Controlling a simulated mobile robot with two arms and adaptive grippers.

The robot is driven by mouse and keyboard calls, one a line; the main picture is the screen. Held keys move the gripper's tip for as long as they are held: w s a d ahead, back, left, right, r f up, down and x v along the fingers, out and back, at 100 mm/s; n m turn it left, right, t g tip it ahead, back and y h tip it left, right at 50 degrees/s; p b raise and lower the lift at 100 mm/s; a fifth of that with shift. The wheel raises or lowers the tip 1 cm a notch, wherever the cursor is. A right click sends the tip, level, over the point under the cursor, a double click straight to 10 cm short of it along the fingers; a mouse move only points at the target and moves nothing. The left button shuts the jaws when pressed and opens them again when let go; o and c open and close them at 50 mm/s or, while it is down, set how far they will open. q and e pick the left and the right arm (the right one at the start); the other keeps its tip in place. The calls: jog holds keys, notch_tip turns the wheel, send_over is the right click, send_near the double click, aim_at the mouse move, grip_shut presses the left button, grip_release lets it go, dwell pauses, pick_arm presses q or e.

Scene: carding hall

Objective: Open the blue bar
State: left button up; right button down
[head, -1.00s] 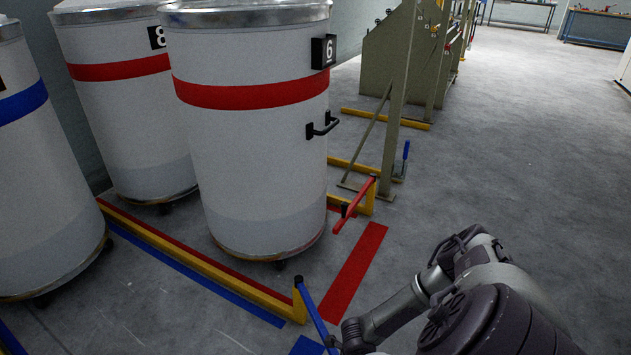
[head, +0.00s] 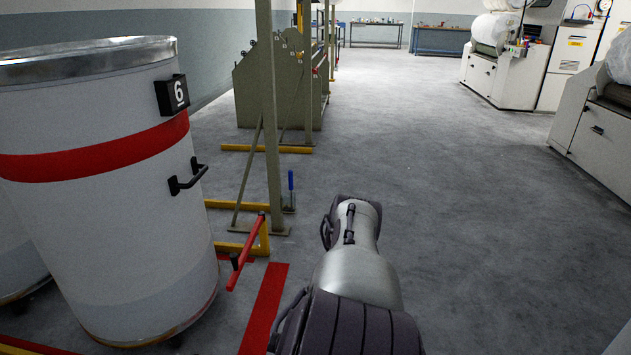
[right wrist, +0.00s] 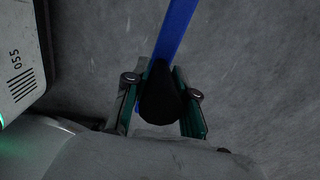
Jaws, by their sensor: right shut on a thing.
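The blue bar (right wrist: 176,32) shows in the right wrist view. It runs up from between my fingers to the top edge and has a black end piece (right wrist: 160,95). My right gripper (right wrist: 161,104) is shut around this black end, one green-edged finger on each side. The bar's far end and its post are out of the frame. In the head view my right arm is in front, but the right gripper and the blue bar do not show. My left gripper is in neither view.
A white can numbered 6 (head: 110,235) with a red band stands at left. A red bar (head: 246,253) on a yellow frame (head: 264,238) is beside it. A grey-green machine (head: 265,95) stands beyond. Open grey floor (head: 450,180) lies right, with white machines (head: 508,75) beyond.

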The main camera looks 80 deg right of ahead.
jog(key=shift+w, duration=0.2)
jog(key=c, duration=0.9)
grip_release()
jog(key=shift+f, duration=0.1)
jog(key=shift+c, duration=0.2)
jog(key=shift+s+r, duration=0.1)
jog(key=shift+r, duration=0.15)
notch_tip(320, 180, up, 12)
jog(key=shift+f, duration=0.2)
